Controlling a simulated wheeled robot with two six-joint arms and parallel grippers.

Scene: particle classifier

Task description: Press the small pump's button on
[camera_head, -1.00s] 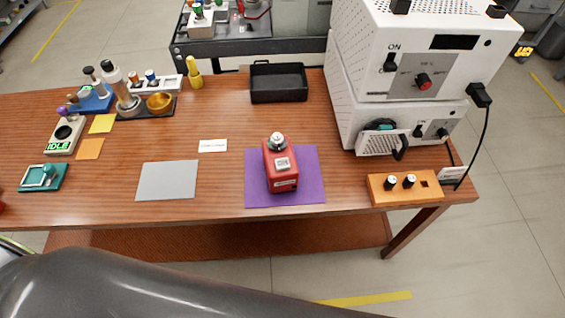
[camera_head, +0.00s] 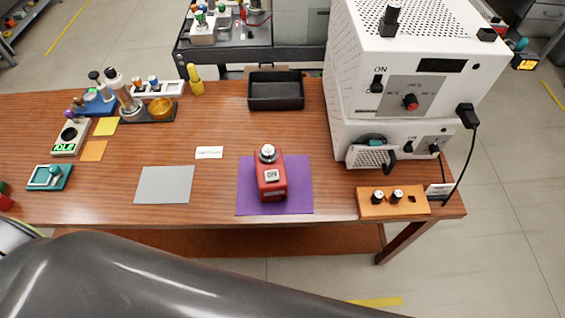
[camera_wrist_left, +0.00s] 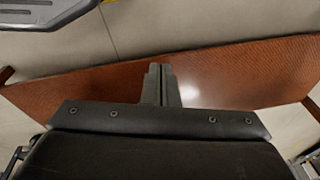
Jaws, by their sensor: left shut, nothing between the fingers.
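A small red device (camera_head: 271,181) stands upright on a purple mat (camera_head: 300,196) near the table's front edge. It has a round metal knob or button on top and a pale label on its front. It looks like the small pump, but the label is too small to read. My left gripper (camera_wrist_left: 160,72) shows in the left wrist view, shut and empty, above the brown lower panel (camera_wrist_left: 235,75). The red device is not in that view. In the head view no gripper shows, and my right gripper is not in view.
An orange box (camera_head: 366,207) with two knobs sits at the front right, below stacked white ovens (camera_head: 350,110). A black tray (camera_head: 277,102) stands at the back. A grey mat (camera_head: 164,185) lies left of the purple one. Instruments crowd the table's left end.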

